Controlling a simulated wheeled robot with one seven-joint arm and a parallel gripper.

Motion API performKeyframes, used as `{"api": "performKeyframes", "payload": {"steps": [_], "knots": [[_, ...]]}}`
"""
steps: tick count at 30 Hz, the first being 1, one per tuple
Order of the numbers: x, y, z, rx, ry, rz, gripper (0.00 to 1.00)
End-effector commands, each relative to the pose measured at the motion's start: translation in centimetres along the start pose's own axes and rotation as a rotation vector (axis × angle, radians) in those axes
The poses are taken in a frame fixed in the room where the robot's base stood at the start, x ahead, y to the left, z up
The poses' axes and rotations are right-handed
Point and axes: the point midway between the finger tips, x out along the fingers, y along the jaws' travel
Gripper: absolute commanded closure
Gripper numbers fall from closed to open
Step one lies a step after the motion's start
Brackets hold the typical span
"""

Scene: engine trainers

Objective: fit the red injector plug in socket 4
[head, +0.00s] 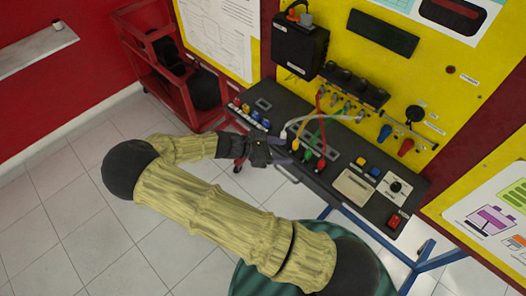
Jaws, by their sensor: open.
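A small red plug (321,164) is on the dark bench top, right of my gripper, at the lower end of a cable. Beside it is a green plug (308,155), and a white plug (284,134) is farther left. Red, green and white cables (322,120) run from these up to a row of connectors on the yellow panel under a black block (354,84). Socket numbers are too small to read, so I cannot tell which is socket 4. My gripper (288,156) is open at the bench's front edge, close left of the plugs. I see nothing held in it.
The bench (340,205) carries coloured buttons, a beige box (354,187) and a black knob on a white plate (396,188). A black box (299,46) is on the yellow panel. A red cart (187,90) stands left. The tiled floor in front is clear.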

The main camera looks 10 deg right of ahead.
Motion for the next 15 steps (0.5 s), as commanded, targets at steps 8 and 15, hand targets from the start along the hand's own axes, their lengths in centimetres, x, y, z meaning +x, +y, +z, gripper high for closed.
{"api": "performKeyframes", "payload": {"steps": [8, 15], "knots": [[-5.1, 0.1, -0.3, 0.002, 0.003, 0.003, 0.42], [-6.4, 0.0, 0.0, 0.001, 0.000, -0.001, 0.42]]}}
